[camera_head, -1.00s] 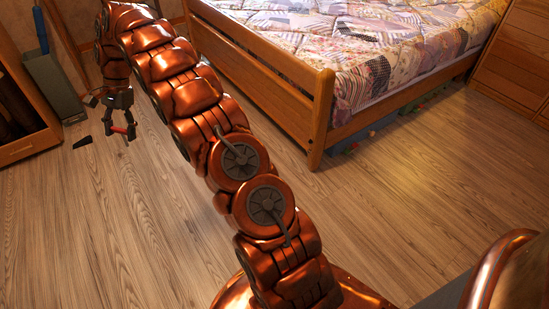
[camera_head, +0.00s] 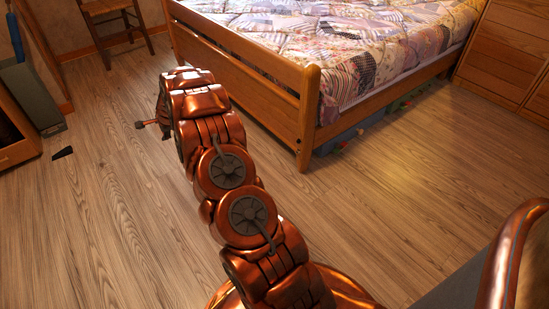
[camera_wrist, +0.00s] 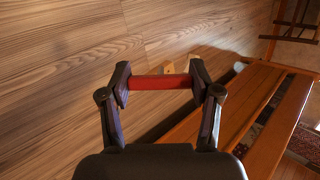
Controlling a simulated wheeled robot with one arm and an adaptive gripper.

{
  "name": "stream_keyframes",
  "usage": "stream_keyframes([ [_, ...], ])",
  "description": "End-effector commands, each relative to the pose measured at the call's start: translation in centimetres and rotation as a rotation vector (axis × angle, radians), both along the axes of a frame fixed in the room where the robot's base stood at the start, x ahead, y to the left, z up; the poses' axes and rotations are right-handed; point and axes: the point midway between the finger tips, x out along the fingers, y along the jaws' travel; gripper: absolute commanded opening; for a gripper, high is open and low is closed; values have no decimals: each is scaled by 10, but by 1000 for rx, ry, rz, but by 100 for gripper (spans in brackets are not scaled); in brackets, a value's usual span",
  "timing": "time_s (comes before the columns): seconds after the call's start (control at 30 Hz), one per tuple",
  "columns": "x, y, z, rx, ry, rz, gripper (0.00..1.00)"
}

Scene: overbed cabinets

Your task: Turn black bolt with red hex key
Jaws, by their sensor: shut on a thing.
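In the wrist view my gripper (camera_wrist: 160,81) is shut on a red bar, the red hex key (camera_wrist: 158,83), which lies crosswise between the two fingertips. Only its red part shows clearly; a small tan piece (camera_wrist: 168,68) shows just behind it, and I cannot tell if it belongs to the key. In the head view my gripper is mostly hidden behind my arm; a small dark-tipped part (camera_head: 146,124) sticks out left of the arm, and I cannot tell what it is. I cannot make out the black bolt in either view.
A bed (camera_head: 310,100) with a patchwork quilt stands right of my arm. A chair (camera_head: 115,20) is at the back left. A grey box (camera_head: 38,105), an open wooden cabinet (camera_head: 20,150) and a small black object (camera_head: 62,153) are at left. Much floor is bare.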

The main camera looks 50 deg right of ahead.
Motion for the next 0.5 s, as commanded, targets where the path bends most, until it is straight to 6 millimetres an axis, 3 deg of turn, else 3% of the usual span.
stream_keyframes([
  [0.03,-3,-9,-13,-16,-19,-37,21],
  [0.17,-8,-32,-28,-57,-62,-115,21],
  [0.5,-15,-61,-41,-114,-113,-201,21],
])
